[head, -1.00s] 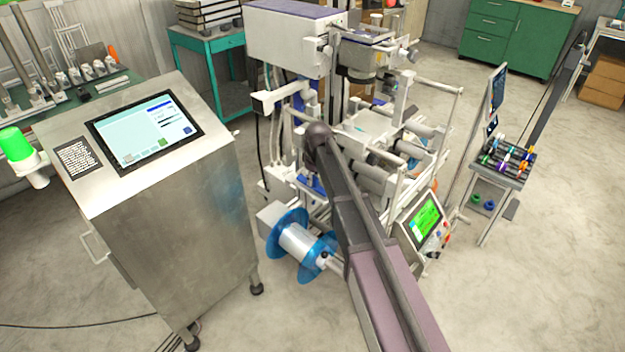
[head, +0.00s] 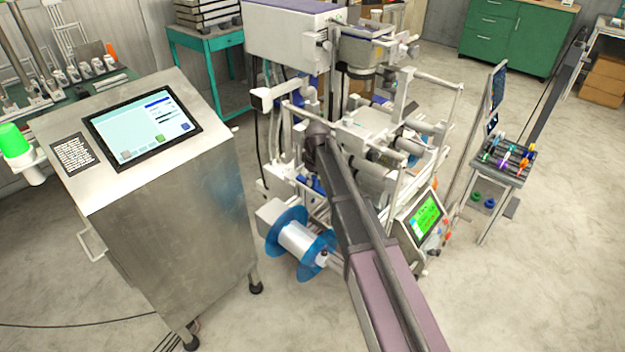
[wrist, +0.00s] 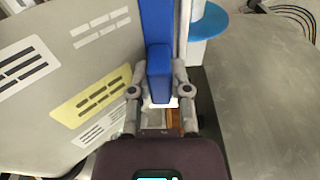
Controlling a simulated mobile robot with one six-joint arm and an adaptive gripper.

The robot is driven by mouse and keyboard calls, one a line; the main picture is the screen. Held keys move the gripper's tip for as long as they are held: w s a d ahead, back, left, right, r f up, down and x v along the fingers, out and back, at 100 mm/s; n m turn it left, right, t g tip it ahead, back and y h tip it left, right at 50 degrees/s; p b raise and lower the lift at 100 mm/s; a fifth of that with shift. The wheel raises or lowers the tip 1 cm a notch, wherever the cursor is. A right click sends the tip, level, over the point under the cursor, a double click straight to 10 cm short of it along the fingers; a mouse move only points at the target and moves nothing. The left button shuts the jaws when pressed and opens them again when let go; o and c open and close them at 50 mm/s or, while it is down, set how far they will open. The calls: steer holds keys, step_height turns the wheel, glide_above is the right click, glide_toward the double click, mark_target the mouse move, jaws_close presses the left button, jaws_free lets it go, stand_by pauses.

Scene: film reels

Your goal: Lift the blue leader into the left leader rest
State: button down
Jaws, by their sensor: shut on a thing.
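The blue leader (wrist: 155,28) shows in the wrist view as a long flat blue strip with a thicker blue block (wrist: 159,75) at its near end. My gripper (wrist: 160,88) has its two grey fingers closed on either side of that block. In the head view my own arm hides the gripper and most of what it holds, in front of the white machine (head: 375,140). I cannot make out the left leader rest in either view.
A reel with blue flanges (head: 300,240) sits low on the machine's front left. A steel cabinet with a touchscreen (head: 145,125) stands to the left. A small green display (head: 425,215) is at the machine's right. A grey panel with printed labels (wrist: 65,75) lies left of my fingers.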

steer(key=c, duration=0.5)
jaws_free()
steer(key=shift+r, duration=0.1)
